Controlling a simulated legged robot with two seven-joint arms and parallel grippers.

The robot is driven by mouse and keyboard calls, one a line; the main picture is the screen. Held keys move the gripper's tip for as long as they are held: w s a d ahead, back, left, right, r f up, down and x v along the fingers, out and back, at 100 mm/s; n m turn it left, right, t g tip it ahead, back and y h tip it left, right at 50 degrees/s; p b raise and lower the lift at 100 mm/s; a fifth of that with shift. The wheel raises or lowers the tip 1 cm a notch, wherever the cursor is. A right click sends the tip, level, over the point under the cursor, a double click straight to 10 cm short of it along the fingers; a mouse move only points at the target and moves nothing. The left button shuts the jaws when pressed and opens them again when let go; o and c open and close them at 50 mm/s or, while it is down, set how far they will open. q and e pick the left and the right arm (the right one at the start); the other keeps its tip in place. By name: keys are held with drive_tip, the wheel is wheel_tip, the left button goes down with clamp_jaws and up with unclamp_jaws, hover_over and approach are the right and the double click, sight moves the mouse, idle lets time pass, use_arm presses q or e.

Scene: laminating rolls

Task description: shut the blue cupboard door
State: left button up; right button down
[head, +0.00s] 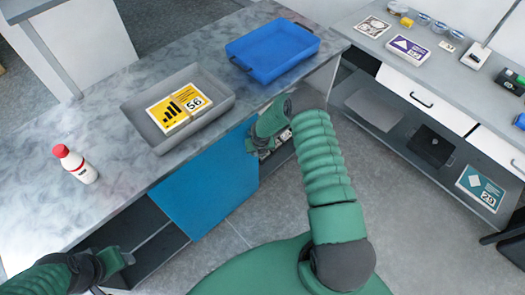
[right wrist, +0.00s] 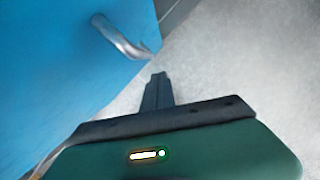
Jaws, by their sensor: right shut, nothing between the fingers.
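The blue cupboard door (head: 205,182) hangs below the front edge of the marbled counter in the head view. I cannot tell exactly how far ajar it stands. It fills the left of the right wrist view (right wrist: 60,80), with a metal bar handle (right wrist: 120,38) on it. My right gripper (right wrist: 158,80) is shut and empty, its fingertips near the door's edge and just below the handle. I cannot tell whether they touch the door. In the head view the right wrist covers the door's right side. My left gripper (head: 126,259) is low at the left, its fingers unclear.
A dark open bay (head: 125,228) lies left of the door. On the counter (head: 100,120) stand a red-capped bottle (head: 75,163), a grey tray (head: 222,103) with a yellow pack, and a blue tray (head: 272,52). A second bench (head: 450,75) with drawers stands right. Grey floor is clear between.

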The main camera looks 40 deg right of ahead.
drive_tip(key=s+a+r+m, duration=0.2)
drive_tip(key=s+r+m, duration=0.15)
drive_tip(key=r, duration=0.35)
drive_tip(key=s+a+r+m, duration=0.3)
drive_tip(key=r+m, duration=0.2)
drive_tip(key=r, duration=0.2)
drive_tip(key=s+a+r+m, duration=0.2)
drive_tip(key=s+r+m, duration=0.1)
drive_tip(key=r+m, duration=0.3)
use_arm(q)
drive_tip(key=shift+s+d+r, duration=0.15)
drive_tip(key=shift+s+r, duration=0.05)
drive_tip(key=shift+s, duration=0.45)
use_arm(e)
drive_tip(key=s+a+r+m+y, duration=0.1)
drive_tip(key=s+a+r+m, duration=0.8)
drive_tip(key=m, duration=0.7)
drive_tip(key=shift+s+a+r, duration=0.35)
drive_tip(key=shift+s+a, duration=0.3)
drive_tip(key=shift+s, duration=0.75)
